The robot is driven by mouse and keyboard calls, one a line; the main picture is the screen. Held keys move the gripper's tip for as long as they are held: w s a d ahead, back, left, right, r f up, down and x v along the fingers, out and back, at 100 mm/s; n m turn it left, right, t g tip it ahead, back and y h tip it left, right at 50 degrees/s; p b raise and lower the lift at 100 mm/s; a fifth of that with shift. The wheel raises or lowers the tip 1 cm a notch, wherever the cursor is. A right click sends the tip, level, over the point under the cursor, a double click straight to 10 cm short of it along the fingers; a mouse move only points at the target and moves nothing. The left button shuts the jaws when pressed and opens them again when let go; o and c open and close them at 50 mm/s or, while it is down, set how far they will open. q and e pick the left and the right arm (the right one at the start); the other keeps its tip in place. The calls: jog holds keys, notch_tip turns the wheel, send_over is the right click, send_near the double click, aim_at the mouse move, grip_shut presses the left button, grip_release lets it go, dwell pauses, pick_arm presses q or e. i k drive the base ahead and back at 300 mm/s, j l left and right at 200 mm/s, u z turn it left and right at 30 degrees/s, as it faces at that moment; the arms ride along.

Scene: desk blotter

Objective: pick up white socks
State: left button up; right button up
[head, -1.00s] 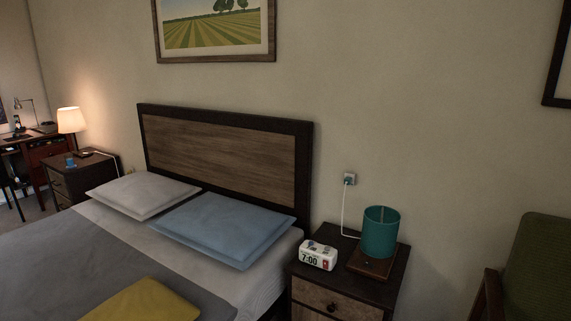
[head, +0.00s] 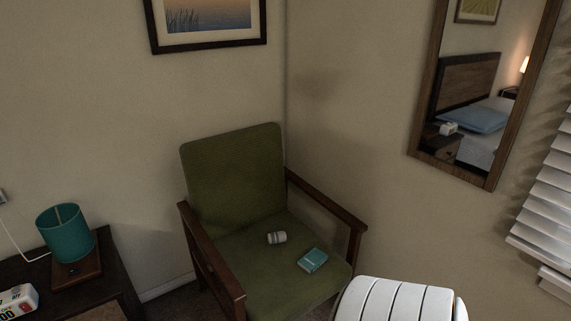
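A small whitish rolled or cylindrical item (head: 277,238) lies on the seat of the green armchair (head: 235,180). It has a greyish band near one end. It is too small to tell surely whether it is the white socks. No other item that looks like white socks shows. Neither of my grippers is in view.
A teal book or box (head: 312,260) lies on the same seat. A nightstand (head: 105,275) with a teal lamp (head: 66,236) and a white clock (head: 17,302) stands at left. A white ribbed object (head: 400,301) stands at the lower right. A mirror (head: 484,95) hangs at right.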

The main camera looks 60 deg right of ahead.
aim_at(280, 237)
jog(key=z, duration=1.85)
jog(key=u, duration=0.35)
jog(key=i+l+u, duration=0.15)
jog(key=u, duration=0.2)
jog(key=i+l+u, duration=0.15)
jog(key=l+u, duration=0.25)
jog(key=i+l+u, duration=0.15)
jog(key=u, duration=0.2)
